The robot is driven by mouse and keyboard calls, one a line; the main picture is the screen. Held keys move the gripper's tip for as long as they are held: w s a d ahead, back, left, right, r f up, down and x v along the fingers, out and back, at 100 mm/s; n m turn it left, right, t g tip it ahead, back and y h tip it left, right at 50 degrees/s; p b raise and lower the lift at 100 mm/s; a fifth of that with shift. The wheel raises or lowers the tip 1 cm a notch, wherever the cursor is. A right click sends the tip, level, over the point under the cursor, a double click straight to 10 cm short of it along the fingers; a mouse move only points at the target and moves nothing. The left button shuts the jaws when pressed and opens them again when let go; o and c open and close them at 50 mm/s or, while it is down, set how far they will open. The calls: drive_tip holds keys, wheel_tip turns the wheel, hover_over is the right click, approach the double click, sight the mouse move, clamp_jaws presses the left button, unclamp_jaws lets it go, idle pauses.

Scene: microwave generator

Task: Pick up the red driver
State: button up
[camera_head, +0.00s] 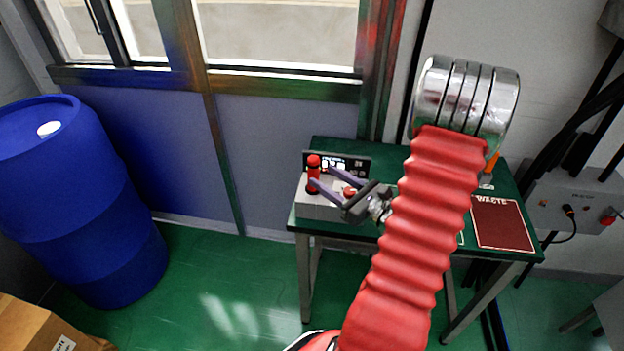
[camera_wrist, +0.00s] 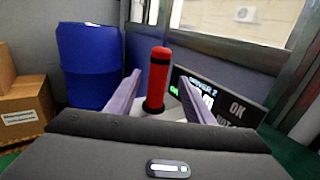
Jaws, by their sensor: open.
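The red driver (camera_head: 313,172) stands upright on the grey tester box (camera_head: 316,207) on the green table. In the wrist view the red driver (camera_wrist: 158,75) is a red cylinder with black bands near its top and bottom. My gripper (camera_head: 323,175) is open, its two pale purple fingers pointing at the driver. In the wrist view the driver shows between the fingers, seemingly just beyond or between their tips; the exact depth is unclear. No grip on it shows.
The tester's display panel (camera_wrist: 220,97) stands close to the right finger. A red button (camera_head: 349,192) sits on the box. A dark red mat (camera_head: 502,224) and an orange-handled thing (camera_head: 491,163) are on the table's right. A blue barrel (camera_head: 85,200) stands left.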

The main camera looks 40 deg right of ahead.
sight(318, 174)
drive_tip(key=shift+w+a+f, duration=0.1)
drive_tip(key=shift+w+a, duration=0.05)
drive_tip(key=shift+w, duration=1.15)
drive_tip(key=shift+w+a, duration=0.15)
drive_tip(key=shift+w, duration=1.15)
clamp_jaws()
